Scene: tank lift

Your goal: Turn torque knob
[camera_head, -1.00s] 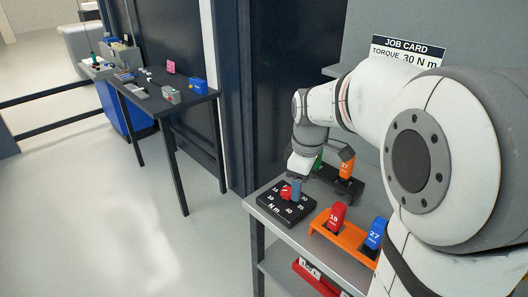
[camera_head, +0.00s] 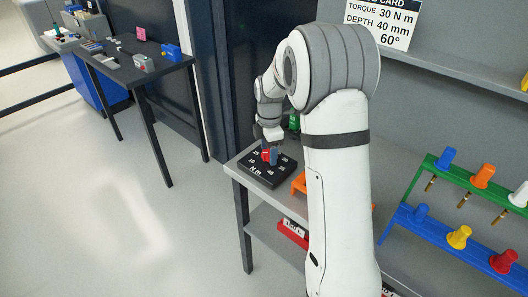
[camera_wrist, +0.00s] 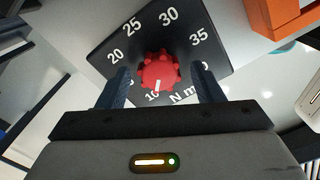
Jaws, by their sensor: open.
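The red torque knob (camera_wrist: 158,74) sits on a black dial plate (camera_wrist: 112,62) with white numbers and "N m". Its white pointer mark faces the bottom of the wrist view, by the number 10; the 30 lies at the upper right. My gripper (camera_wrist: 160,84) is open, with one dark blue finger on each side of the knob and a visible gap to each. In the head view my gripper (camera_head: 270,152) points down over the dial plate (camera_head: 256,171) at the bench corner, and partly hides the red knob (camera_head: 265,156).
The job card (camera_head: 382,22) reads torque 30 N m, depth 40 mm, 60°. An orange holder (camera_head: 299,183) stands right of the dial. Green (camera_head: 412,187) and blue (camera_head: 392,220) racks hold coloured pieces at the right. A black table (camera_head: 118,70) with small items stands at the left.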

